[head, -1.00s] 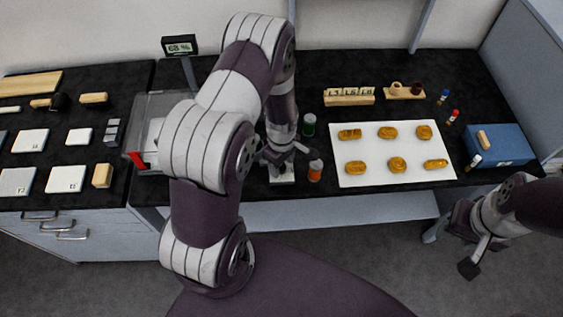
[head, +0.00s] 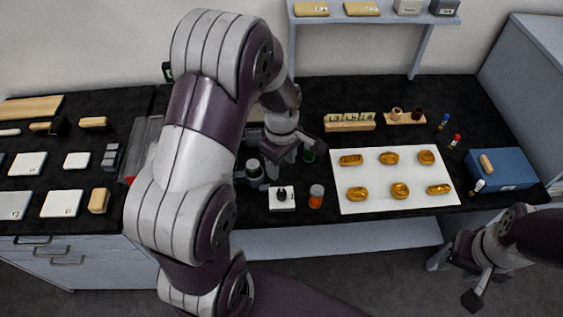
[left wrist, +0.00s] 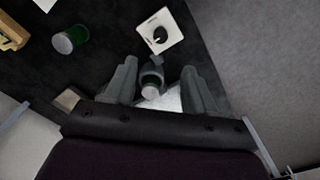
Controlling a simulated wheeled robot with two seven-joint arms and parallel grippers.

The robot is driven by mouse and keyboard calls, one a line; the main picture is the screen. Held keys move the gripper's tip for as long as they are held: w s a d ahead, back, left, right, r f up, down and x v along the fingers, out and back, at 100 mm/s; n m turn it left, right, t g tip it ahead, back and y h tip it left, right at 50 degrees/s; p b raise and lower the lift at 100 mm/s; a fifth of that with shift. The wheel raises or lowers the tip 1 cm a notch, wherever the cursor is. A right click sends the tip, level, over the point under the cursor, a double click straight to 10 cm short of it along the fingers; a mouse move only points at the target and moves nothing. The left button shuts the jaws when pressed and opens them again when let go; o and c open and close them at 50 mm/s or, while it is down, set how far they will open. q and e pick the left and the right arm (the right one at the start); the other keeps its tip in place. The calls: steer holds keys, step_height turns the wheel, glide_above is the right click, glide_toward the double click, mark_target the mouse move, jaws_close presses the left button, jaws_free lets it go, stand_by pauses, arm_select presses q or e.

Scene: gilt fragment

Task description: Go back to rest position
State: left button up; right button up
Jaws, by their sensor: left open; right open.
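The white plate (left wrist: 174,42) lies beyond the fingertips. My right gripper (head: 478,282) is low at the right, off the bench's front edge, open and empty. My left arm hides part of the bench.
A green jar (head: 308,155) and an orange jar (head: 316,197) stand near the left gripper. A white board (head: 375,199) carries several golden pieces. A blue box (head: 510,172) is at right. A shelf (head: 375,20) overhangs the back. White tiles (head: 62,203) lie at left.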

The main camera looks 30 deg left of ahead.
stand_by(0.4)
arm_select(q)
steer(key=s+d+r+m, duration=0.2)
steer(key=s+m, duration=0.2)
steer(key=m, duration=0.3)
steer(key=s+d+r+m+t, duration=0.1)
steer(key=s+d+r+m, duration=0.2)
steer(key=s+m, duration=0.2)
steer(key=m, duration=0.3)
steer(key=shift+r+m, duration=0.3)
steer(key=shift+r, duration=0.05)
steer(key=shift+s+d, duration=0.2)
steer(key=shift+w, duration=0.15)
stand_by(1.6)
